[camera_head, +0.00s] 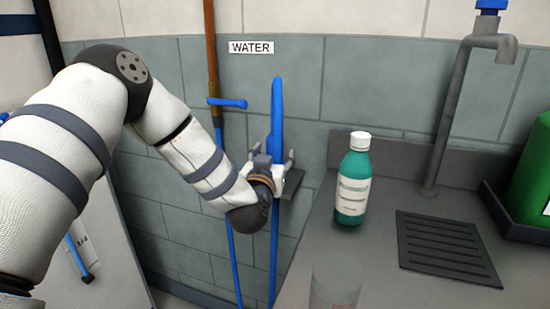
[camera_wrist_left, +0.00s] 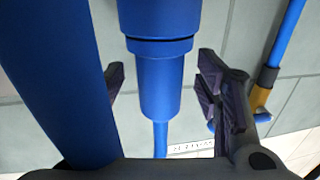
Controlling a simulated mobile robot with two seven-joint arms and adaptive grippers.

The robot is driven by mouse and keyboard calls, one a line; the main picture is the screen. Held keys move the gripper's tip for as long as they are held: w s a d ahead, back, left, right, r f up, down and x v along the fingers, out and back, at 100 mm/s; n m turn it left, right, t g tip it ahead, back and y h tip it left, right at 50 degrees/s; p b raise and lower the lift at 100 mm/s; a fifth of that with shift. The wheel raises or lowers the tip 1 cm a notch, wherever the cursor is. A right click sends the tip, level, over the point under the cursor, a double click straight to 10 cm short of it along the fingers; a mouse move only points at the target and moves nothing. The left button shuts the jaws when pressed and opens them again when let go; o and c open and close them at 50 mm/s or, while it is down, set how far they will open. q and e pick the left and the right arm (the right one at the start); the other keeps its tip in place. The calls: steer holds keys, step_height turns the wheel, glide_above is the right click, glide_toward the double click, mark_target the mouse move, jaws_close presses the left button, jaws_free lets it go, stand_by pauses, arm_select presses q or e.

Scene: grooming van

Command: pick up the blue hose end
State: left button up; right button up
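The blue hose end (camera_head: 277,108) stands upright in front of the grey tiled wall, and blue hose hangs below it. My left gripper (camera_head: 272,161) is at its lower part, with a finger showing on either side. In the left wrist view the thick blue hose end (camera_wrist_left: 155,75) lies between the two dark, spread fingers (camera_wrist_left: 160,78). A gap shows on the right finger's side. A nearer blue length of hose (camera_wrist_left: 45,75) partly hides the left finger, so contact there cannot be told. My right gripper is not in view.
A dark bracket (camera_head: 303,186) is just right of the gripper. A green bottle (camera_head: 351,190) stands on the grey counter (camera_head: 385,265), beside a drain grate (camera_head: 445,245) and tap (camera_head: 452,105). A brown pipe with a blue valve handle (camera_head: 228,102) is left of the hose.

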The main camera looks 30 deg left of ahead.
mark_target(273, 142)
arm_select(q)
jaws_close()
step_height(273, 142, up, 4)
steer(key=shift+p, duration=0.4)
steer(key=s+d+r+p, duration=0.2)
steer(key=s+d+r, duration=0.5)
steer(key=s, duration=0.5)
step_height(273, 142, up, 2)
steer(key=shift+p, duration=0.35)
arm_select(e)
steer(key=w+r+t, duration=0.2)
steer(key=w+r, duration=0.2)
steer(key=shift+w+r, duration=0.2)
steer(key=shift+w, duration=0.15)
arm_select(q)
steer(key=shift+d, duration=0.1)
